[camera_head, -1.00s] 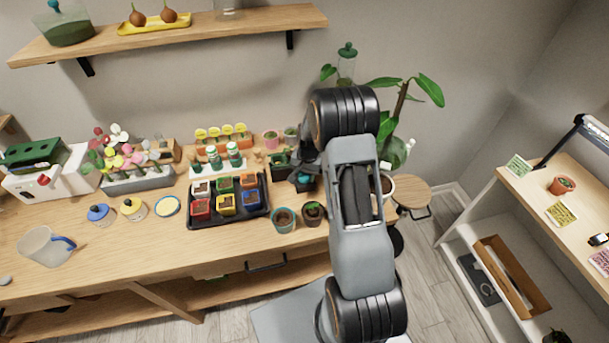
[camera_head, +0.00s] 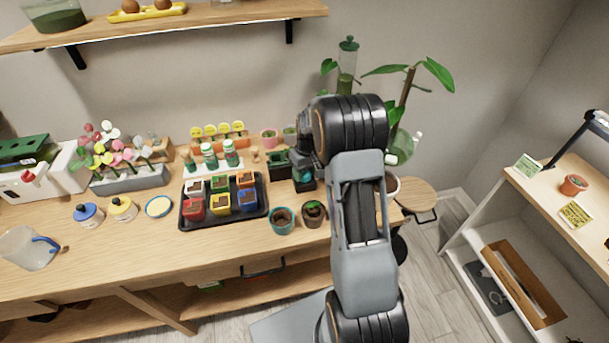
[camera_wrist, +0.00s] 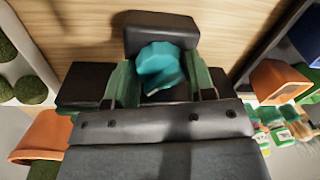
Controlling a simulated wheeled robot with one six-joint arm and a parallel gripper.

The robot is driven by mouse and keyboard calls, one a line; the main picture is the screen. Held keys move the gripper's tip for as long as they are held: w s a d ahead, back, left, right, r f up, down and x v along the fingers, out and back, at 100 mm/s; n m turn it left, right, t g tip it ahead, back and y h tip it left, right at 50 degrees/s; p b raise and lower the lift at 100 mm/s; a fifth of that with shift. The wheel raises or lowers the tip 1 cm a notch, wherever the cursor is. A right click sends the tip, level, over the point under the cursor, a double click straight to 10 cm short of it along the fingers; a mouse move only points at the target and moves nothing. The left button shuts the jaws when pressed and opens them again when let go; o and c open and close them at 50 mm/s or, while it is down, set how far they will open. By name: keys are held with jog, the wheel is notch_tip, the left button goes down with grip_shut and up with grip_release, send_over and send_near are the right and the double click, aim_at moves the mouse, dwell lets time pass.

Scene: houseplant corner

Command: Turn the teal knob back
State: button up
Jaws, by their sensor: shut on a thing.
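The teal knob (camera_wrist: 160,66) sits at the centre of the wrist view, in front of a dark block. My gripper (camera_wrist: 161,82) has a green-padded finger on each side of it and is shut on it. In the head view, my gripper (camera_head: 304,166) points down at the back right of the wooden bench. A little teal (camera_head: 302,177) shows just below it, by a small dark box; the arm hides part of this spot. How far the knob is turned I cannot tell.
A black tray (camera_head: 224,221) of coloured pots stands left of my gripper. A teal pot (camera_head: 282,220) and a dark pot (camera_head: 313,212) stand close in front. A leafy plant (camera_head: 410,84) rises behind my arm.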

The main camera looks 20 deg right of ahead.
aim_at(308, 171)
jog(key=shift+n, duration=0.9)
jog(key=o, duration=0.6)
jog(key=shift+o, duration=0.2)
notch_tip(308, 171, up, 14)
jog(key=d+b, duration=0.1)
jog(key=shift+w+b, duration=0.2)
jog(key=shift+b, duration=0.1)
jog(key=shift+d, duration=0.1)
